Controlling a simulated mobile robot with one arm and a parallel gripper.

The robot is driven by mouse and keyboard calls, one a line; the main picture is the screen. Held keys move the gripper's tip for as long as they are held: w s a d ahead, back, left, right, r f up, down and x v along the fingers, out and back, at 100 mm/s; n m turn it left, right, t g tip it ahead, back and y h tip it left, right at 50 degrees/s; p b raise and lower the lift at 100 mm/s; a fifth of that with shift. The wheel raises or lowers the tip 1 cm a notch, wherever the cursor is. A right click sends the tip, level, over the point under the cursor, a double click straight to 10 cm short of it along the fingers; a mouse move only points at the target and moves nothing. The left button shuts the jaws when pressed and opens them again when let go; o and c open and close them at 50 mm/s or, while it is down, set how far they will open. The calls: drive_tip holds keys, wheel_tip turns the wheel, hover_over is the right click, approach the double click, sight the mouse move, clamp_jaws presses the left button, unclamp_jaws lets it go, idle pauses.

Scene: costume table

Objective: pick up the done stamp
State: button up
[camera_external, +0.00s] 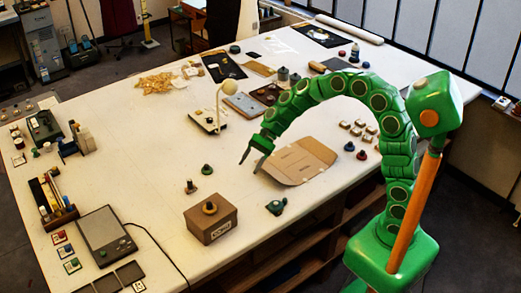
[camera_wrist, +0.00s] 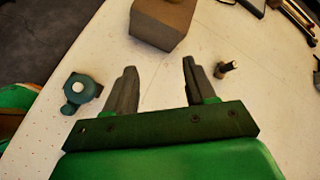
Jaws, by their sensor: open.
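I cannot read which object is marked as the done stamp. My gripper (camera_external: 253,156) is open, above the table near the cardboard sheet. Its two fingers (camera_wrist: 156,90) are wide apart with only bare tabletop between them.
A brown box (camera_external: 210,222) with a ring-shaped piece on top and a front label stands ahead of the fingers. A green device (camera_external: 276,207) lies near the table's front edge. A flat cardboard sheet (camera_external: 298,160) lies under my arm. The table's middle left is clear.

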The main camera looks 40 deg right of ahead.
drive_tip(key=w+a+f+m+t+y, duration=0.1)
drive_tip(key=w+a+f+m, duration=0.1)
drive_tip(key=w+a, duration=0.15)
drive_tip(key=w+a+f+m+y, duration=0.1)
drive_tip(key=w+a+f+m, duration=0.15)
drive_tip(key=w, duration=0.25)
drive_tip(key=m+t+y, duration=0.1)
drive_tip(key=m+t, duration=0.1)
drive_tip(key=m, duration=0.3)
approach(187, 189)
drive_tip(key=shift+s+a+r, duration=0.1)
drive_tip(key=shift+a+r, duration=0.3)
drive_tip(key=shift+a, duration=0.2)
drive_tip(key=shift+a+r, duration=0.4)
drive_tip(key=shift+a, duration=0.2)
drive_tip(key=shift+x, duration=3.9)
drive_tip(key=shift+d+f, duration=0.15)
drive_tip(key=shift+f, duration=0.05)
clamp_jaws()
drive_tip(key=shift+r, duration=0.1)
